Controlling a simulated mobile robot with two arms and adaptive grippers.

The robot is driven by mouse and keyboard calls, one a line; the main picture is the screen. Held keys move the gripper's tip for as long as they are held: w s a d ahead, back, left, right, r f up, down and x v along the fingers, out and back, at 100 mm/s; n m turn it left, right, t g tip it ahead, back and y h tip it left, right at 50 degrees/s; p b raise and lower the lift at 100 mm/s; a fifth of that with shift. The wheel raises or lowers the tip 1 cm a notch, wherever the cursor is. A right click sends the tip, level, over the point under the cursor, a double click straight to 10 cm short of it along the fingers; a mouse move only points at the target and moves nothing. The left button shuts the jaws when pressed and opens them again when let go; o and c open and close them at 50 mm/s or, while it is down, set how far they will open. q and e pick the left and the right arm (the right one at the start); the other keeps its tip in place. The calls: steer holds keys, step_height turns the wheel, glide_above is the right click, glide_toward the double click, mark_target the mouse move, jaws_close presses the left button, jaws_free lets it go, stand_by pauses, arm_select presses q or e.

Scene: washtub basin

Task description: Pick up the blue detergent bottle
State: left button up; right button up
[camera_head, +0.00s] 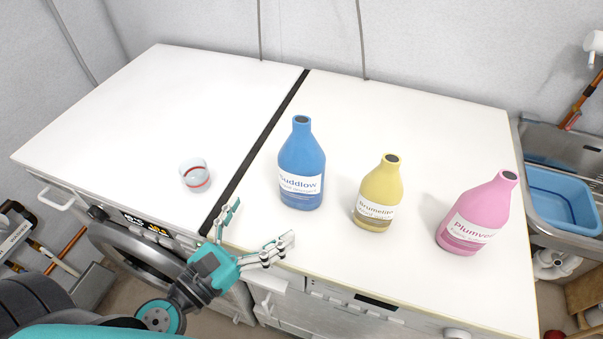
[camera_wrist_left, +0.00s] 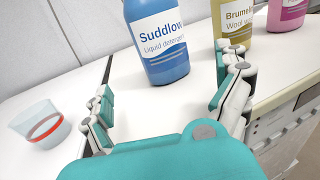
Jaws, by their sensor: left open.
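The blue detergent bottle (camera_head: 301,165) stands upright on the white worktop, left of the other two bottles. Its label reads Suddlow. It also shows in the left wrist view (camera_wrist_left: 157,38), ahead of the fingers, with its top cut off. My left gripper (camera_head: 262,225) is open and empty at the front edge of the worktop, in front of and a little left of the blue bottle. Its fingers also show in the left wrist view (camera_wrist_left: 166,93), spread apart, with the bottle beyond them and not touched. My right gripper is not in view.
A yellow bottle (camera_head: 379,194) and a pink bottle (camera_head: 477,213) stand to the right. A clear cup with a red band (camera_head: 195,176) stands left of the dark gap (camera_head: 262,137). A sink with a blue basin (camera_head: 563,201) is at far right. The back worktop is clear.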

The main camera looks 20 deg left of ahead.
mark_target(291, 191)
arm_select(q)
steer(key=p+x, duration=0.1)
steer(key=x, duration=0.1)
steer(key=p+x, duration=0.1)
steer(key=x, duration=0.1)
steer(key=p+x, duration=0.1)
steer(key=x, duration=0.1)
steer(key=shift+w+d+r, duration=0.1)
steer(key=shift+w+r, duration=0.05)
steer(key=shift+r, duration=0.15)
steer(key=shift+w+d+f+p, duration=0.1)
steer(key=shift+w+p, duration=0.1)
steer(key=shift+p, duration=0.1)
steer(key=p+x, duration=0.2)
steer(key=x, duration=0.3)
steer(key=shift+s+d, duration=0.1)
steer(key=shift+d, duration=0.05)
steer(key=c, duration=1.5)
steer(key=shift+c, duration=0.5)
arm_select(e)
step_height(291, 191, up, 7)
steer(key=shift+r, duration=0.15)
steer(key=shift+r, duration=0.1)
